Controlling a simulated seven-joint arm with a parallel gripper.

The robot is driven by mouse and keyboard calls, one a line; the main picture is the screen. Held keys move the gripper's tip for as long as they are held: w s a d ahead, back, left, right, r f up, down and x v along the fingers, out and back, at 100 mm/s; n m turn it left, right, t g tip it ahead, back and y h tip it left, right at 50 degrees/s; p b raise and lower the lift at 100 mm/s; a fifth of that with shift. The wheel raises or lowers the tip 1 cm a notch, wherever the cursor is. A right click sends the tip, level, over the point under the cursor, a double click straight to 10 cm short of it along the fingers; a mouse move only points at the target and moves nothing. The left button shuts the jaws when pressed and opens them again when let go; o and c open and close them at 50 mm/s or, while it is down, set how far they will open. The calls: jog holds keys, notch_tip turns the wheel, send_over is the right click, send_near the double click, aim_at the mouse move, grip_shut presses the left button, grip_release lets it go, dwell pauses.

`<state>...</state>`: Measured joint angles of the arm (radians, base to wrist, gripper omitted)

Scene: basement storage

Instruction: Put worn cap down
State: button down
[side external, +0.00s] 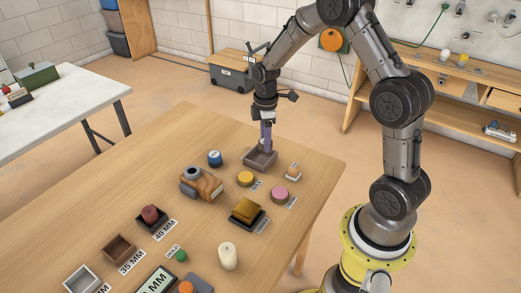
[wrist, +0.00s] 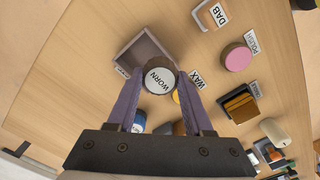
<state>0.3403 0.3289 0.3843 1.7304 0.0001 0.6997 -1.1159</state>
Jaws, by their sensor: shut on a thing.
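The worn cap (wrist: 158,79) is a round piece with a white top marked WORN and a brown side, seen in the wrist view. My gripper (wrist: 160,88) is shut on it, with one purple finger on each side. In the side view my gripper (side external: 266,148) points down over a small square grey-brown tray (side external: 271,161). The same tray (wrist: 126,56) lies just beyond the cap in the wrist view, and the cap overlaps its near corner there. I cannot tell whether the cap touches the tray. The tray's visible floor looks empty.
Near the tray are a blue-topped jar (side external: 214,157), a yellow disc (side external: 246,178), a pink disc (side external: 280,194) and a small DAB holder (side external: 293,172). A brown wooden block-like object (side external: 201,183) and a candle (side external: 228,257) stand farther off. Bare table lies left of the tray.

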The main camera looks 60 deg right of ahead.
jog(key=w+f, duration=0.2)
jog(key=shift+d+f, duration=0.3)
jog(key=shift+d, duration=0.05)
jog(key=shift+w+f, duration=0.15)
jog(key=shift+f, duration=1.5)
jog(key=shift+f, duration=0.2)
jog(key=c, duration=0.6)
grip_release()
jog(key=shift+r, duration=0.15)
